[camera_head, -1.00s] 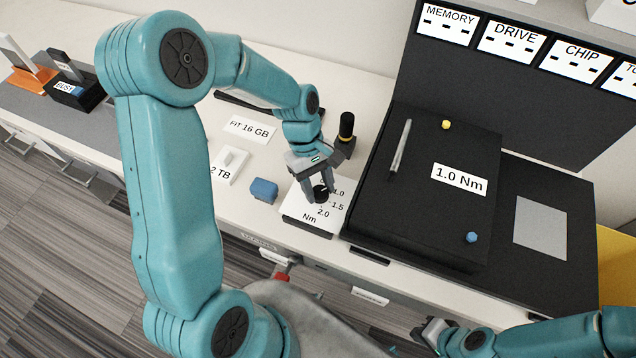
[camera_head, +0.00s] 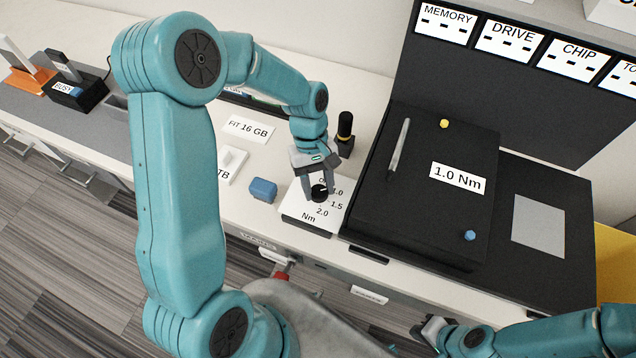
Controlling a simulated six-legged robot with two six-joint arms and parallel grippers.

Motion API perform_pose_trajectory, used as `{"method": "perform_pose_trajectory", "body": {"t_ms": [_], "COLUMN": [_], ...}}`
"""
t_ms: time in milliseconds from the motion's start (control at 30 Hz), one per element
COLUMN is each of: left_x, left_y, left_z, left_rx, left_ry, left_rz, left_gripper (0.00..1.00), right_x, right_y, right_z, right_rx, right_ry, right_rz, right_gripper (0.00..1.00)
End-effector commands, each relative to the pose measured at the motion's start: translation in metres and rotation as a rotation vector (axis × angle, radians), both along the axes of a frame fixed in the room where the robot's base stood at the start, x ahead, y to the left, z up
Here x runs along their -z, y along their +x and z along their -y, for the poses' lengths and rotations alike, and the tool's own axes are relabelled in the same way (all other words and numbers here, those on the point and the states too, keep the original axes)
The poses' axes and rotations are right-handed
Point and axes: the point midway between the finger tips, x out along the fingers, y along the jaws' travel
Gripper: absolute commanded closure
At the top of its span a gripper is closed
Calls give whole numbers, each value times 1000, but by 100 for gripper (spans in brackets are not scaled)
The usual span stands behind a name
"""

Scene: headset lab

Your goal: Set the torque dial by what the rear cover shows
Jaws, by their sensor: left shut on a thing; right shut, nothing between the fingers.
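The torque dial box (camera_head: 300,222) is white on top, with the marks 1.0, 1.5, 2.0 and "Nm". Its black knob (camera_head: 319,192) sits on the top. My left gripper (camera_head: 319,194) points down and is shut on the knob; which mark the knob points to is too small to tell. The rear cover (camera_head: 440,200) is a large black panel to the right, with a label (camera_head: 458,178) reading 1.0 Nm. My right gripper (camera_head: 430,328) is at the bottom, shut and empty, away from the bench things.
A blue block (camera_head: 262,190) lies left of the dial box. A black upright tool (camera_head: 345,128) stands behind it. Cards (camera_head: 248,130) lie on the white bench. A pen-like rod (camera_head: 399,147), a yellow knob (camera_head: 444,124) and a blue knob (camera_head: 470,235) are on the cover.

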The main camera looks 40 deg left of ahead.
Motion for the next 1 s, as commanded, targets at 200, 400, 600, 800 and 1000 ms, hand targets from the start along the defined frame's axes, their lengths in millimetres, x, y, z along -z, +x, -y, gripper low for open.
{"method": "perform_pose_trajectory", "body": {"t_ms": [200,400,600,800,1000], "left_x": [-1,-1,-24,-73,-119], "left_y": [1,1,7,20,30], "left_z": [0,-1,-8,-25,-39], "left_rx": [-2,-2,-3,-5,-2], "left_ry": [1,1,2,2,1], "left_rz": [4,2,8,10,7], "left_gripper": [32,32,32,32,32], "right_x": [0,0,1,2,1], "right_y": [0,0,0,0,0], "right_z": [0,0,0,0,0], "right_rx": [0,0,0,0,0], "right_ry": [0,0,0,0,0], "right_rz": [0,0,0,0,0], "right_gripper": [100,100,100,100,100]}}
